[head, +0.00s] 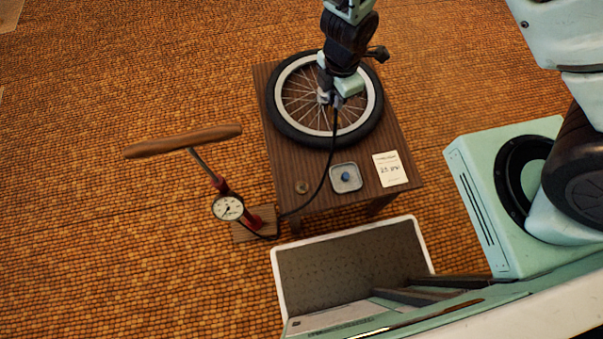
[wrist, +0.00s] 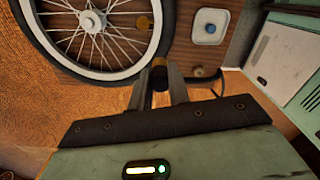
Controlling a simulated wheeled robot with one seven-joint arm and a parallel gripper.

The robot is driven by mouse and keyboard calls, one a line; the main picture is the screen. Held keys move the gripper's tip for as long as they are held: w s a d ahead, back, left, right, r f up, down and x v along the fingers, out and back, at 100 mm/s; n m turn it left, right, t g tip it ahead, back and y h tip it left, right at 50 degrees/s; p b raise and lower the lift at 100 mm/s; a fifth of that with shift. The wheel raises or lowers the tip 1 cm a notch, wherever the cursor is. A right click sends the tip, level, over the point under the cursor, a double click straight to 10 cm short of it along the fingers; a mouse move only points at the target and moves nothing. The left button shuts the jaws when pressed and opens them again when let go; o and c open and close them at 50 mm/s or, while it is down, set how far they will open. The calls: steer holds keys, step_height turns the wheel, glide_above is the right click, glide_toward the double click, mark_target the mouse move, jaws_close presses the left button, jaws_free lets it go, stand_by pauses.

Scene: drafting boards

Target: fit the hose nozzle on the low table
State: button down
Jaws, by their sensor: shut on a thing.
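My gripper (head: 337,103) is over the bicycle wheel (head: 287,118), which lies flat on the low wooden table (head: 385,120). Its jaws are shut on the dark hose nozzle (wrist: 160,78), which shows between the fingers (wrist: 160,72) in the wrist view. The black hose (head: 331,155) hangs from the gripper and curves down to the red floor pump (head: 222,184) left of the table. In the wrist view the nozzle appears beside the tyre (wrist: 140,68). I cannot make out the wheel's valve, or whether the nozzle touches anything.
A small grey dish (head: 335,185) with a blue piece (head: 345,177), a brass disc (head: 302,188) and a printed card (head: 390,169) lie on the table's near part. The pump has a wooden handle (head: 185,141) and a gauge (head: 228,207). Open floor lies beyond the table.

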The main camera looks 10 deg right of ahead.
steer(key=b, duration=0.4)
glide_above(302, 185)
stand_by(1.2)
step_height(302, 185, down, 14)
steer(key=b, duration=1.3)
steer(key=shift+f+b, duration=0.1)
steer(key=shift+b, duration=0.3)
steer(key=shift+f+b, duration=1.35)
steer(key=shift+b, duration=0.05)
steer(key=c, duration=1.2)
jaws_free()
steer(key=shift+r, duration=0.1)
steer(key=shift+c, duration=0.2)
steer(key=shift+r, duration=0.1)
step_height(302, 185, up, 17)
steer(key=p, duration=1)
steer(key=shift+r, duration=0.1)
